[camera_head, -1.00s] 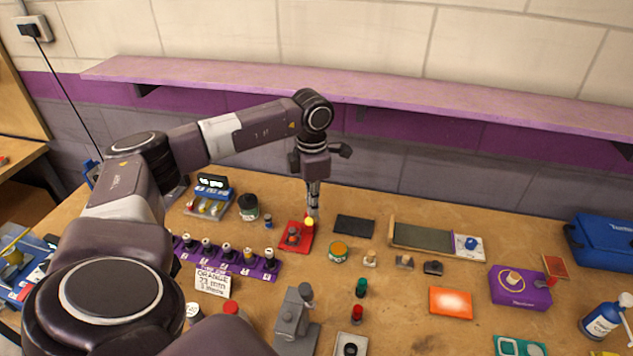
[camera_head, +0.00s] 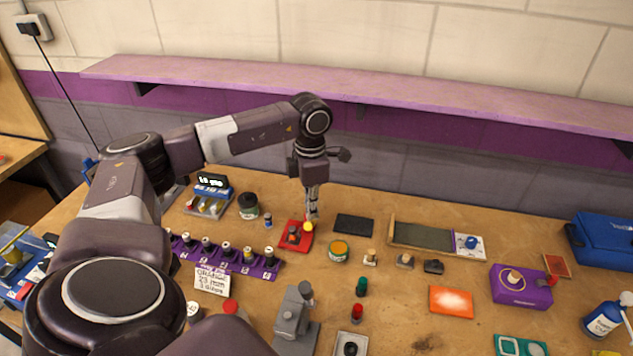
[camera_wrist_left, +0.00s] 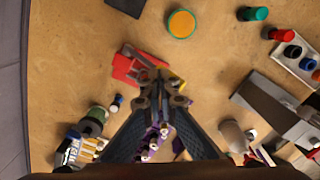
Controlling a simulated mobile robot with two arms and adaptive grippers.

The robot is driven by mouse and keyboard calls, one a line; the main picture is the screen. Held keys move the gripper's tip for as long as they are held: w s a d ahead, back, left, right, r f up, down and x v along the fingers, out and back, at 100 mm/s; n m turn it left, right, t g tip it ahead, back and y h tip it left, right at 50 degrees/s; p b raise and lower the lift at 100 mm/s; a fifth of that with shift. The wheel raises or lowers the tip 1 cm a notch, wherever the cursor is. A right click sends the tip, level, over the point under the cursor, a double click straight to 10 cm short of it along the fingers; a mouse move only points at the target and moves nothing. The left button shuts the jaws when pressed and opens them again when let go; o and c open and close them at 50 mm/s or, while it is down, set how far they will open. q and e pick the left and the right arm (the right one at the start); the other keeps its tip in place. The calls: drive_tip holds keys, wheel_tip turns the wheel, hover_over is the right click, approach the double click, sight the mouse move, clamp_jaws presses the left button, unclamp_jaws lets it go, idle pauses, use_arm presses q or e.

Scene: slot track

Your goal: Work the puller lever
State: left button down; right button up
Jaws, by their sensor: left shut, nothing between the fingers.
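The puller (camera_head: 290,242) is a small red-based device with a dark post on its base and a yellow-tipped lever (camera_head: 309,227) at its right side. My left gripper (camera_head: 313,216) points down at the yellow knob from behind, shut and empty; it looks to be at or against the knob, but I cannot tell contact for sure. In the left wrist view the red base (camera_wrist_left: 127,68) shows beyond my left gripper's fingertips (camera_wrist_left: 163,92), which partly hide the device and the yellow part. My right gripper is not in view.
A purple rack (camera_head: 225,257) with several bottles stands in front left of the puller. A dark pad (camera_head: 354,224) and an orange-lidded jar (camera_head: 338,250) are to its right. A grey press (camera_head: 294,322) stands in front. A purple shelf (camera_head: 370,88) runs along the wall behind.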

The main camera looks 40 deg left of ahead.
use_arm(q)
drive_tip(key=shift+s+f, duration=0.1)
drive_tip(key=shift+d+f, duration=0.1)
drive_tip(key=shift+w+a+r+p, duration=0.25)
drive_tip(key=shift+w+r+p, duration=0.25)
drive_tip(key=shift+r, duration=0.35)
drive_tip(key=shift+w+a+r+p, duration=0.2)
drive_tip(key=shift+w+r+p, duration=0.15)
drive_tip(key=shift+r+p, duration=0.35)
drive_tip(key=shift+w+a+r+p, duration=0.25)
drive_tip(key=shift+w+r+p, duration=0.15)
drive_tip(key=shift+r, duration=0.6)
drive_tip(key=w+a+r+p, duration=0.2)
drive_tip(key=w+r+p, duration=0.2)
drive_tip(key=r+p, duration=0.2)
wheel_tip(320, 180, up, 2)
drive_tip(key=shift+w+a+r, duration=0.1)
drive_tip(key=shift+w+a, duration=0.1)
drive_tip(key=shift+a, duration=0.05)
idle(0.6)
